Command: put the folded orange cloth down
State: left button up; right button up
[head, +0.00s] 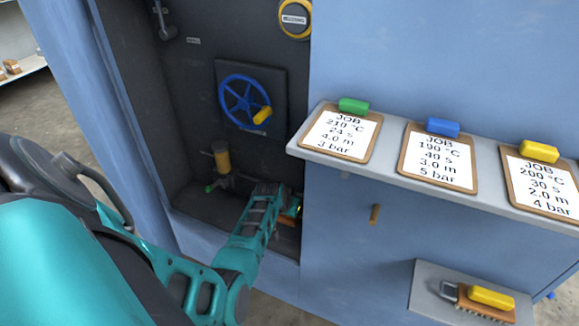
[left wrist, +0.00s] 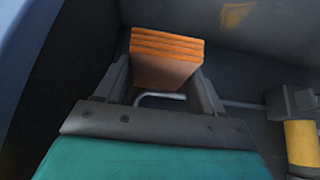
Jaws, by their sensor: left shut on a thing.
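My left gripper (left wrist: 162,84) is shut on the folded orange cloth (left wrist: 166,58), which shows as a stacked orange block between the two fingers in the left wrist view. In the head view my left gripper (head: 288,208) reaches into the lower right of the dark recess in the blue machine. Only a small orange-brown bit of the cloth shows there, beside the fingers. Whether the cloth touches the recess floor cannot be told. My right gripper is not in view.
In the recess are a blue handwheel (head: 245,103) with a yellow knob and an amber cylinder (head: 221,157) on a fitting. A shelf (head: 393,167) on the right holds clipboards with coloured blocks. Below it, a tray (head: 425,291) holds a brush and yellow block.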

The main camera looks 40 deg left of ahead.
pick_arm(q)
notch_tip(320, 180, down, 5)
jog(key=shift+f+b, duration=0.2)
jog(key=shift+b, duration=0.8)
notch_tip(320, 180, down, 4)
jog(key=shift+r+b, duration=0.15)
jog(key=shift+b, duration=1.05)
jog(key=shift+f, duration=0.2)
jog(key=o, duration=1.1)
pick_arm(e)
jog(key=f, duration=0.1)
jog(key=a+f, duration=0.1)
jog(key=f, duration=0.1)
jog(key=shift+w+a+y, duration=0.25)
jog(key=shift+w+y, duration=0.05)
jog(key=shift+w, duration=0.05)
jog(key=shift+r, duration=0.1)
